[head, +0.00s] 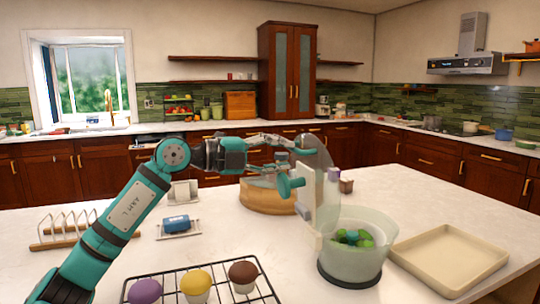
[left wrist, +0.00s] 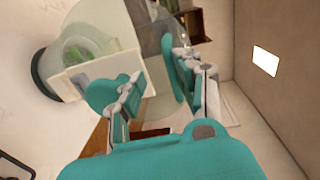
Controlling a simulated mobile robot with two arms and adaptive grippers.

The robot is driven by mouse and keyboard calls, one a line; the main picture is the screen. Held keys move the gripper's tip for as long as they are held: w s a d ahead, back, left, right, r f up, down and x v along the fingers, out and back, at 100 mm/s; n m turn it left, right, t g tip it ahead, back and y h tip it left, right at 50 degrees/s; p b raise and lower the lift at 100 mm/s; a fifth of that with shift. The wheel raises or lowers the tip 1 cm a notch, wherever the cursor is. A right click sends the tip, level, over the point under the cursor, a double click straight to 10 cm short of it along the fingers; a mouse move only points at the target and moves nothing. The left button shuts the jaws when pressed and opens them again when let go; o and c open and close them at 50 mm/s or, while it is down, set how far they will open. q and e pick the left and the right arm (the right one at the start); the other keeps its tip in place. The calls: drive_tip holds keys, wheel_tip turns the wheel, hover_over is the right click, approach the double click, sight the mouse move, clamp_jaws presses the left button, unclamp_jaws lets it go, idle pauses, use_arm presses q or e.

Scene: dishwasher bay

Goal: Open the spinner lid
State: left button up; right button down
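The spinner is a translucent bowl (head: 350,262) with a dark base and green pieces inside, on the white counter. Its clear lid (head: 322,207) stands raised, about upright, at the bowl's left side, with a pale block on it. In the left wrist view the bowl (left wrist: 52,62) is at upper left, beside a pale panel (left wrist: 75,78). My left gripper (head: 297,165) is at the left of the raised lid, overlapping it in the picture. Its teal fingers (left wrist: 150,85) are spread apart. I cannot tell whether they touch the lid. My right gripper is not in view.
A wooden round container (head: 262,198) sits behind my left gripper. A beige tray (head: 450,262) lies right of the bowl. A black rack (head: 215,293) with muffins is in front left. A blue item on a dish (head: 177,224) and a toast rack (head: 80,233) stand left.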

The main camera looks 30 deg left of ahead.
use_arm(q)
drive_tip(key=v, duration=1.1)
drive_tip(key=shift+s+a, duration=0.25)
drive_tip(key=shift+s, duration=0.1)
drive_tip(key=shift+r, duration=0.15)
